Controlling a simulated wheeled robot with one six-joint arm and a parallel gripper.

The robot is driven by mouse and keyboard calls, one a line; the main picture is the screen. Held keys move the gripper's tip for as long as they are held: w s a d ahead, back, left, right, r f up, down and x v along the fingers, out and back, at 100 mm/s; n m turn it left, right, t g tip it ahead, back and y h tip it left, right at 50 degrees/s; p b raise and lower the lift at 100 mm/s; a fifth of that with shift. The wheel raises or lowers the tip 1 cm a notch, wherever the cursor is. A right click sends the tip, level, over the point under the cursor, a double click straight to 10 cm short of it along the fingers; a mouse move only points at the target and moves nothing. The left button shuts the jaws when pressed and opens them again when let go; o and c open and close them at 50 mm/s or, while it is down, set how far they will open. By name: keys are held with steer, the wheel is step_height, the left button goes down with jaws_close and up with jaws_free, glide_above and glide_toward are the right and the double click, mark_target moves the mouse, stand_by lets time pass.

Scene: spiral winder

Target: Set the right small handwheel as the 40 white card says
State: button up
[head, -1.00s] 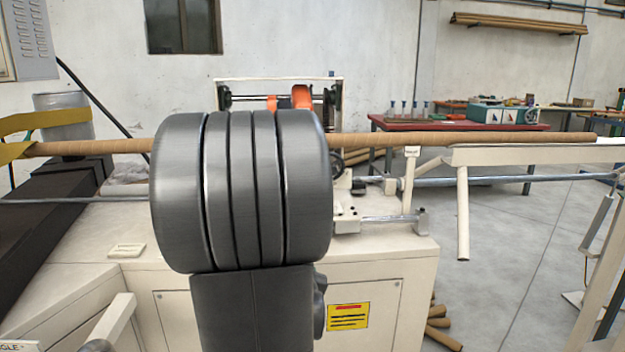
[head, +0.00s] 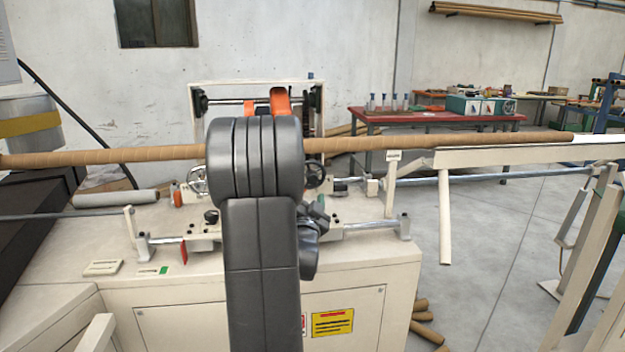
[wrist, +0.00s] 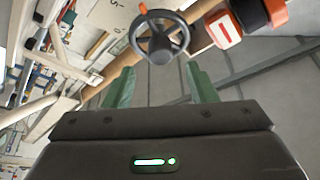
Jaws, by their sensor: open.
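A dark small handwheel (head: 315,173) with spokes shows just right of my arm in the head view. In the wrist view a dark three-spoked handwheel (wrist: 162,38) with an orange mark on its upper left rim lies beyond my fingertips, roughly between them. My gripper (wrist: 160,82) has two green fingers spread apart with nothing between them, apart from the wheel. In the head view my own arm hides the gripper. A pale card (wrist: 108,14) with dark marks stands at the top of the wrist view; its full text is not readable.
A long brown tube (head: 440,141) crosses above the machine. A red block with a white label (wrist: 223,28) is right of the wheel in the wrist view.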

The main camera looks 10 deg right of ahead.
mark_target(312, 181)
steer(key=x, duration=0.5)
steer(key=shift+w+d+r+p, duration=0.1)
steer(key=shift+w+p, duration=0.2)
steer(key=shift+w, duration=0.1)
steer(key=shift+c, duration=0.4)
steer(key=c, duration=0.9)
